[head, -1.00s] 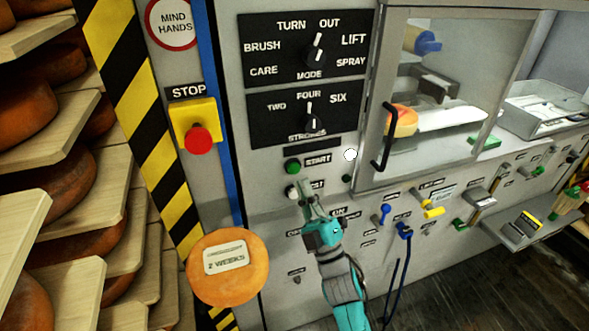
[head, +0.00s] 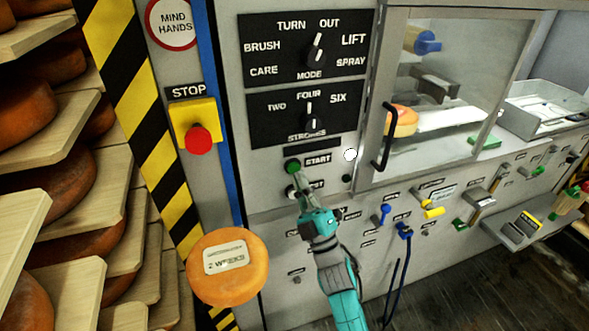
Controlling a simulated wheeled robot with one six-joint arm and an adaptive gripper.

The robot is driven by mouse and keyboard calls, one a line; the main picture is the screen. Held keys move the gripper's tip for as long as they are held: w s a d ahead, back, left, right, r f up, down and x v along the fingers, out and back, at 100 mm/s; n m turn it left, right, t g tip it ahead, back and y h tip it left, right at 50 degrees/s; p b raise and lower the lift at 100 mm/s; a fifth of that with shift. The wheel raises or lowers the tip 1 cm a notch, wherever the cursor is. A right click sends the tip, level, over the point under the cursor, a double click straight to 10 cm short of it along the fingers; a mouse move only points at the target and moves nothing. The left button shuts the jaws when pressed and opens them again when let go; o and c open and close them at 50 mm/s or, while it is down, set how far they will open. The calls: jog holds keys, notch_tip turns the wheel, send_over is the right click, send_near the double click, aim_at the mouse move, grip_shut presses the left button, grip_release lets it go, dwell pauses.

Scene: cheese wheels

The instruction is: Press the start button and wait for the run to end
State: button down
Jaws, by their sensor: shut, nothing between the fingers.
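The green start button (head: 292,166) is on the grey machine panel, left of the START label (head: 318,160). A white button (head: 292,191) sits just below it, partly behind my gripper. My gripper (head: 299,177) is shut and empty, its fingertips just below the green button in the picture. I cannot tell whether the tips touch the button. A white round lamp (head: 350,154) is to the right of the label. The mode knob (head: 316,55) and the strokes knob (head: 311,122) are above. A cheese wheel (head: 402,121) shows behind the machine's clear door (head: 440,60).
A red stop button (head: 198,139) on a yellow box is to the left. A cheese wheel marked 2 weeks (head: 228,289) is at lower left. Shelves of cheese (head: 62,250) fill the left side. A door handle (head: 384,140) and several small valves stick out on the right.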

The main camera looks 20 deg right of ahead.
jog(key=shift+w, duration=0.2)
dwell(0.7)
jog(key=shift+w, duration=0.2)
